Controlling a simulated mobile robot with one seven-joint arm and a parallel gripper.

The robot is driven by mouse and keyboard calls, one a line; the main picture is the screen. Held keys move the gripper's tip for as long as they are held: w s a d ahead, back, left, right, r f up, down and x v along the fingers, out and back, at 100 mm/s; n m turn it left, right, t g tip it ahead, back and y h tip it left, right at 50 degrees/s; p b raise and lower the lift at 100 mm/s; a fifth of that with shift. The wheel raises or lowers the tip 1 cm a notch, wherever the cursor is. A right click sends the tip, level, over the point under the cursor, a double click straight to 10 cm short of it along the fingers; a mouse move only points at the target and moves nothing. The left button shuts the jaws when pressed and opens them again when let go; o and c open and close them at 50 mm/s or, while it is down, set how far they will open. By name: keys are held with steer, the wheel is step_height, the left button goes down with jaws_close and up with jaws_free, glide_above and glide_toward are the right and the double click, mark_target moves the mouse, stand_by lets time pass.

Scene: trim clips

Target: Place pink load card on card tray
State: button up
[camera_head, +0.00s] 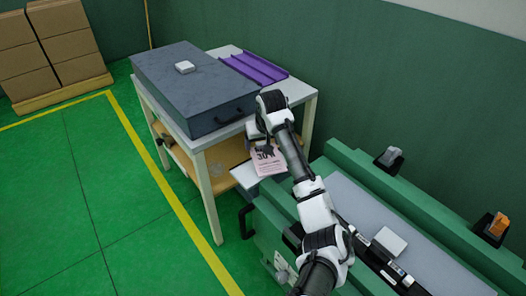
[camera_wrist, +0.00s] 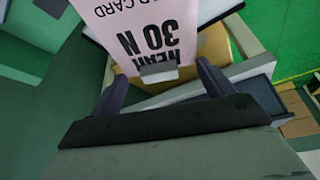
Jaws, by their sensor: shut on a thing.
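The pink load card (camera_head: 268,160) hangs from my gripper (camera_head: 262,141), its "30 N" print facing the head camera. In the wrist view the card (camera_wrist: 140,22) extends away from my gripper (camera_wrist: 163,78), with a small grey clip piece (camera_wrist: 158,74) at its near edge between the fingers. My gripper is shut on the card piece. A pale flat tray (camera_head: 243,175), perhaps the card tray, shows just left of and behind the card. The card covers part of it, and I cannot tell whether they touch.
A table with a dark grey slab (camera_head: 190,83) and purple channel pieces (camera_head: 254,68) stands behind. The green machine bench (camera_head: 440,215) is at right, with a white block (camera_head: 390,241) and two small holders (camera_head: 388,158) (camera_head: 492,229). Open floor lies left.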

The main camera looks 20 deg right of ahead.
mark_target(267, 157)
steer(key=shift+f, duration=2.55)
steer(key=o, duration=0.9)
steer(key=b+v, duration=0.1)
steer(key=v, duration=1.1)
steer(key=shift+s, duration=0.1)
